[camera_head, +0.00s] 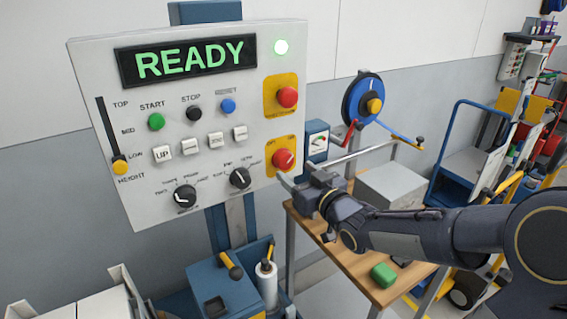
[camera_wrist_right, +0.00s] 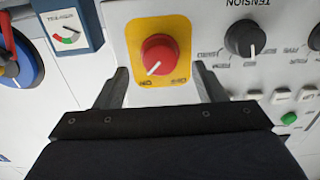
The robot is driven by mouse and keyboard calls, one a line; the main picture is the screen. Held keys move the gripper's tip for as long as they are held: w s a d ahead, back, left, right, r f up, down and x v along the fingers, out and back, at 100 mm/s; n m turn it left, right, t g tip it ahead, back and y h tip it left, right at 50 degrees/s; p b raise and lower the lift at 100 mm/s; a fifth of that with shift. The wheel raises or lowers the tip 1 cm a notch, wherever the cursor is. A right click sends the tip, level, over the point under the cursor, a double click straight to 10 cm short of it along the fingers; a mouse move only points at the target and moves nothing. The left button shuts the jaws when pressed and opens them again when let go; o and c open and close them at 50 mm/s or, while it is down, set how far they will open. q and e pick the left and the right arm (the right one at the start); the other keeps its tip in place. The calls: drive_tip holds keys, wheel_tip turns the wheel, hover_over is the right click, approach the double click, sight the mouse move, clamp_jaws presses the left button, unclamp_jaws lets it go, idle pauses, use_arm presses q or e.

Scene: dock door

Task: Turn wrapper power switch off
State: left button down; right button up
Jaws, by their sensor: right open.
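The power switch (camera_head: 283,159) is a red rotary knob on a yellow plate at the lower right of the grey wrapper panel (camera_head: 221,197). In the right wrist view the knob (camera_wrist_right: 158,54) shows upside down, its white mark pointing down-left toward the small label that seems to read ON. My right gripper (camera_head: 292,183) is open just in front of the panel, below and right of the knob in the head view. In the wrist view its fingers (camera_wrist_right: 163,84) stand apart on either side of the yellow plate, not touching the knob. My left gripper is out of view.
A red emergency button (camera_head: 287,97) sits above the switch. A tension dial (camera_wrist_right: 244,39) is beside it.

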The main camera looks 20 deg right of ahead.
sight(287, 164)
drive_tip(key=shift+w+a+p, duration=0.15)
drive_tip(key=shift+w+p, duration=0.05)
drive_tip(key=shift+w, duration=0.75)
drive_tip(key=shift+w+a+p, duration=0.1)
drive_tip(key=shift+w+p, duration=0.1)
drive_tip(key=shift+w, duration=0.7)
